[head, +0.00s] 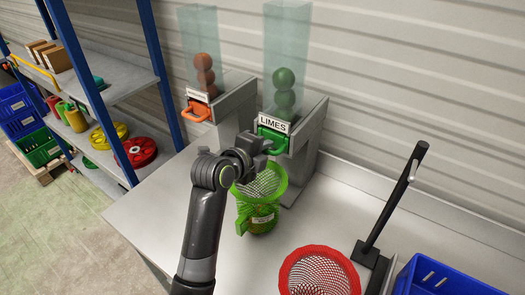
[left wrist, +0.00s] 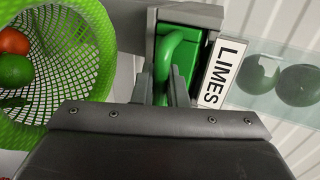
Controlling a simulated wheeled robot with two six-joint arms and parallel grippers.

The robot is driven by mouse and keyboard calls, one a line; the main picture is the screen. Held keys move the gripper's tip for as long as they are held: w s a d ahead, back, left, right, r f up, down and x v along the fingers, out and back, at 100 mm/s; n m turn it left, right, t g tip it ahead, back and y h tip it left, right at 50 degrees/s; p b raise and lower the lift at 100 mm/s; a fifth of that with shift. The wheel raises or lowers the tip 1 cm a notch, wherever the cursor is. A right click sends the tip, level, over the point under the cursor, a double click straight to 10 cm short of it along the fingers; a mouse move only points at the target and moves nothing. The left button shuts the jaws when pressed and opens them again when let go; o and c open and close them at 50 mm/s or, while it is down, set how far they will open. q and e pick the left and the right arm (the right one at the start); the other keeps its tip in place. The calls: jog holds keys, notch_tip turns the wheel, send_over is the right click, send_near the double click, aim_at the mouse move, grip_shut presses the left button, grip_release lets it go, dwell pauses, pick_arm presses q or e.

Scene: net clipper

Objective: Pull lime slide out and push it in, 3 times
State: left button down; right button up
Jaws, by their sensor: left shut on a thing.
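The lime dispenser is a grey stand (head: 310,125) with a clear chute (head: 288,45) of several green limes and a LIMES label (head: 274,122). Its green slide (head: 273,139) sits low at the front, below the label. My left gripper (head: 262,143) is at the slide and shut on its green handle (left wrist: 174,48), which shows between the fingers (left wrist: 168,88) in the left wrist view. The slide front appears close to its housing; exactly how far out it is, I cannot tell. My right gripper is not in view.
A green net basket (head: 262,187) stands below the slide; an orange fruit (left wrist: 13,42) and a lime (left wrist: 15,71) are inside. An orange-handled dispenser (head: 197,112) stands left. A red mesh basket (head: 318,274), black clipper stand (head: 385,215) and blue crate (head: 440,277) are right.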

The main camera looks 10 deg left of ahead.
pick_arm(q)
jog(key=shift+s+a+f, duration=0.1)
jog(key=shift+s, duration=0.05)
jog(key=shift+s+a+p, duration=0.3)
jog(key=shift+s+a, duration=0.35)
jog(key=shift+s, duration=0.95)
jog(key=shift+s+a+p, duration=0.3)
jog(key=shift+s+a, duration=0.35)
jog(key=shift+s, duration=0.9)
jog(key=shift+s+a+p, duration=0.3)
jog(key=shift+s+a, duration=0.35)
jog(key=shift+s, duration=0.95)
jog(key=shift+w+d+f+b, duration=0.15)
jog(key=shift+w+d, duration=0.5)
jog(key=shift+w, duration=0.95)
jog(key=shift+w+d+r+b, duration=0.15)
jog(key=shift+w+d, duration=0.55)
jog(key=shift+w, duration=0.95)
jog(key=shift+w+d+f+b, duration=0.1)
jog(key=shift+w+d+b, duration=0.15)
jog(key=shift+w+d, duration=0.9)
jog(key=shift+w+a, duration=0.45)
jog(key=shift+a, duration=0.05)
jog(key=c, duration=1.4)
grip_release()
jog(key=shift+w, duration=0.1)
